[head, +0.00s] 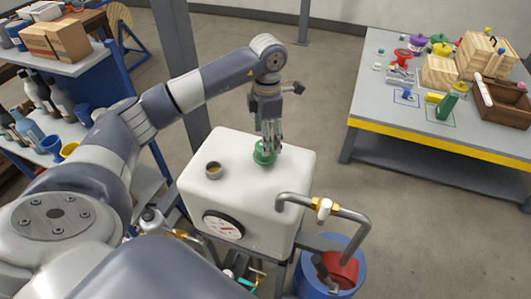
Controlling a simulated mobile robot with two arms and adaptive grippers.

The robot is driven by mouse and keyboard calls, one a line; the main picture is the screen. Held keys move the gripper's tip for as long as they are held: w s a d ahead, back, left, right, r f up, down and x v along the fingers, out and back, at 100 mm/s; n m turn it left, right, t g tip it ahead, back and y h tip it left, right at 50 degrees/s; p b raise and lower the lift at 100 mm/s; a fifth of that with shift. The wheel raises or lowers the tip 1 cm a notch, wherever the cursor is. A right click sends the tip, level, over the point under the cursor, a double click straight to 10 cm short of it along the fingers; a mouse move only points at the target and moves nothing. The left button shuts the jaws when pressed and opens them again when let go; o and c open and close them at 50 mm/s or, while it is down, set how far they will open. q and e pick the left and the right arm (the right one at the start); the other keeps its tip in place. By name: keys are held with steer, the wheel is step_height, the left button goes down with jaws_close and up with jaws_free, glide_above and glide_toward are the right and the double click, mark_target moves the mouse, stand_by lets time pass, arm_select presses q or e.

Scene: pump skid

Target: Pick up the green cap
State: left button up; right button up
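The green cap (259,156) lies on the top of the white tank (230,150), toward its back right. My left gripper (271,147) points straight down over the cap. Its fingertips are at the cap and cover part of its right side. I cannot tell whether the fingers touch or grip it. My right gripper is not in view.
A bent grey pipe (350,215) with a brass valve rises at the tank's right front. A blue bucket (312,280) stands below it. A post (180,70) is behind my arm. A workbench (385,125) with boxes and parts is at right; shelves with bottles are at left.

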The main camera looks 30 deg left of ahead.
arm_select(q)
steer(key=f+p, duration=0.1)
steer(key=s+f+p, duration=0.1)
steer(key=f, duration=0.1)
steer(key=shift+a, duration=0.1)
steer(key=shift+f, duration=0.4)
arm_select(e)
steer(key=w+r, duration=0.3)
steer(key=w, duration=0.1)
arm_select(q)
steer(key=shift+f, duration=0.2)
steer(key=shift+w, duration=0.1)
steer(key=c, duration=1.3)
steer(key=shift+c, duration=0.3)
steer(key=shift+r, duration=0.1)
step_height(320, 180, up, 9)
steer(key=b, duration=0.3)
steer(key=shift+r+b, duration=0.1)
steer(key=shift+b, duration=0.25)
steer(key=shift+r, duration=0.35)
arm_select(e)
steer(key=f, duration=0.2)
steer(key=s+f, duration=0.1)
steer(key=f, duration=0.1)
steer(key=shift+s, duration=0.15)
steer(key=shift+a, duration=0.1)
